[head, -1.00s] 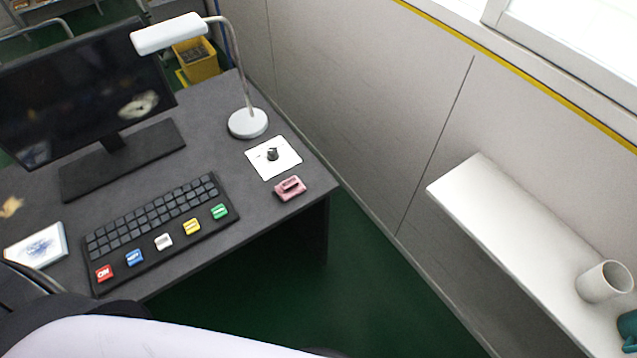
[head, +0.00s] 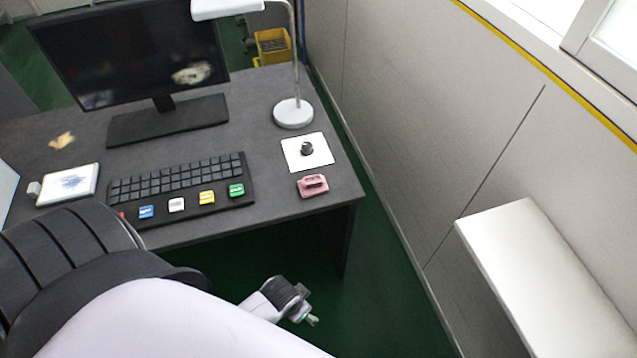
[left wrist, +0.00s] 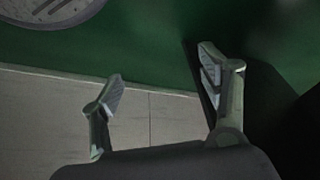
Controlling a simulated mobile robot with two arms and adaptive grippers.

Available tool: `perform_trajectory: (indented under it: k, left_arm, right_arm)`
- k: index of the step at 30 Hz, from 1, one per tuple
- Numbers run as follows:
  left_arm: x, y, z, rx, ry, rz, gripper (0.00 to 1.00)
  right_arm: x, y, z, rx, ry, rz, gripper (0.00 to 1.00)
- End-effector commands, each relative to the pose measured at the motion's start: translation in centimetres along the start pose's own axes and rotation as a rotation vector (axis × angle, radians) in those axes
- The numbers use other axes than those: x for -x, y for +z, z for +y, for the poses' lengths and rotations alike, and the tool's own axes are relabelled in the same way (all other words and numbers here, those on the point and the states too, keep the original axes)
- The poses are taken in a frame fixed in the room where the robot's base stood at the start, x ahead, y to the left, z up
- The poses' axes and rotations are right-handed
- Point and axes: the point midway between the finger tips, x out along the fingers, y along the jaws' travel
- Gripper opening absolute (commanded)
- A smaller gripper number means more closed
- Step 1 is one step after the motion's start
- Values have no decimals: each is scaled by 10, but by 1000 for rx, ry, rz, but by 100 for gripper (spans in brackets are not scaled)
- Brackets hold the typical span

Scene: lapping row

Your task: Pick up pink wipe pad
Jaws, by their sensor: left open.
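The pink wipe pad (head: 313,186) lies on the dark desk (head: 265,215) near its front right corner, just in front of a white square sheet. My left gripper (head: 309,318) is in front of the desk, over the green floor, below the pad in the head view and apart from it. In the left wrist view my left gripper (left wrist: 161,68) is open, with nothing between its fingers. The pad does not show in the left wrist view. My right gripper is not in view.
A white sheet (head: 321,157) with a small dark knob (head: 306,149) lies behind the pad. A lamp base (head: 293,113) stands further back. A keyboard (head: 175,183) with coloured keys lies left. A white shelf (head: 530,270) juts from the wall at right.

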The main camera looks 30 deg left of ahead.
Motion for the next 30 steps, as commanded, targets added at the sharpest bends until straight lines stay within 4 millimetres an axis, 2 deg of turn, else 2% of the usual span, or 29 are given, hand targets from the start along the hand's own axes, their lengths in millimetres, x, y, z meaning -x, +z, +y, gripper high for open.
perform_trajectory:
  k: [1, 8, 12, 16, 20, 23, 26, 30]
  left_arm:
    - [9, -13, -2, -4, 1, 18, 69]
    - [71, -64, 0, -54, 33, 74, 69]
    - [114, -106, 6, -165, 81, 118, 69]
    - [136, -134, 9, -280, 116, 122, 69]
    - [150, -160, 3, -390, 132, 110, 69]
    - [162, -182, -10, -474, 132, 84, 69]
    - [177, -206, -36, -542, 118, 42, 69]
    - [211, -241, -88, -582, 93, -29, 69]
  right_arm:
    - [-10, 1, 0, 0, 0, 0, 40]
    - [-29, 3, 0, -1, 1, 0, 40]
    - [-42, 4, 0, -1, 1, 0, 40]
    - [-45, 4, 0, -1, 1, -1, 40]
    - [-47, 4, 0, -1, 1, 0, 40]
    - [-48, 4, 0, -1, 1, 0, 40]
    - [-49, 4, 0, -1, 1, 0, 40]
    - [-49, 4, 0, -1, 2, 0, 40]
